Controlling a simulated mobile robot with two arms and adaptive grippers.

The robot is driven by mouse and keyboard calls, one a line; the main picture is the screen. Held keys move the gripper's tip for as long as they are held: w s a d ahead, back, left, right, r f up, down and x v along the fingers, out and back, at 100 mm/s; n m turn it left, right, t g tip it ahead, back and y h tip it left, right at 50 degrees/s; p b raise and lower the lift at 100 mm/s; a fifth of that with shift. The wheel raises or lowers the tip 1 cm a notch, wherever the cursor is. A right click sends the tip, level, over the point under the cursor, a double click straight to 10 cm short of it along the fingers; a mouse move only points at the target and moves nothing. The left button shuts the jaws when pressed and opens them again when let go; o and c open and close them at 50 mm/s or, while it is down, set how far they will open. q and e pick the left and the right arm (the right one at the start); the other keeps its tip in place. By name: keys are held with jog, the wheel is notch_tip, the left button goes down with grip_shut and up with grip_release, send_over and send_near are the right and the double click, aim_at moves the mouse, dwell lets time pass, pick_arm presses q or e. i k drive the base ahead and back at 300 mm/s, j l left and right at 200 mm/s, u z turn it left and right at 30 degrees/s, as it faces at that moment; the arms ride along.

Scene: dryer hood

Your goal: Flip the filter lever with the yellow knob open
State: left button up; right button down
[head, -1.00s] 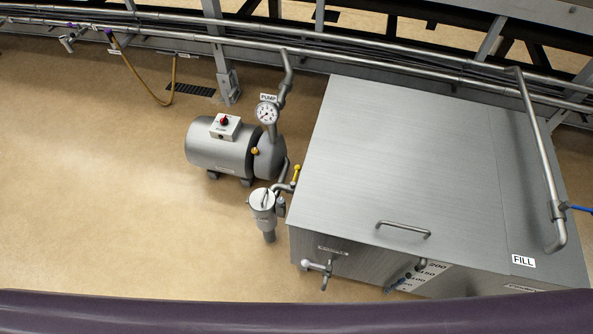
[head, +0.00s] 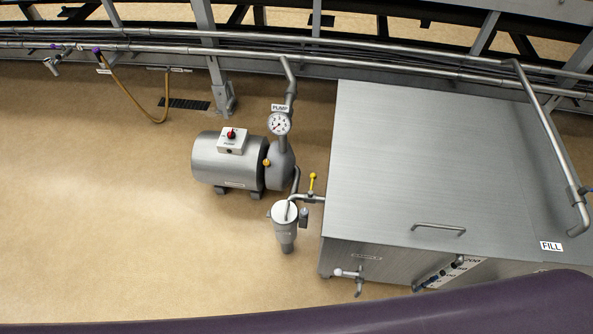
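A small lever with a yellow knob (head: 312,177) stands up from the pipe between the filter and the steel tank, in the head view. The grey filter housing (head: 285,232) with its pale round lid is just left of and below it. A second, yellow-orange knob (head: 266,162) sits on the front of the pump (head: 240,160). Neither of my grippers is in view, so nothing of mine is seen near the lever.
The large steel tank (head: 430,160) with a lid handle (head: 438,229) fills the right. A purple surface (head: 400,312) crosses the bottom edge. Pipes run along the back, with a hanging hose (head: 130,97) at left. The tan floor (head: 110,240) at left is clear.

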aim_at(313, 175)
jog(key=i+j, duration=0.1)
jog(key=j, duration=0.65)
jog(key=i+j, duration=0.1)
jog(key=j, duration=0.65)
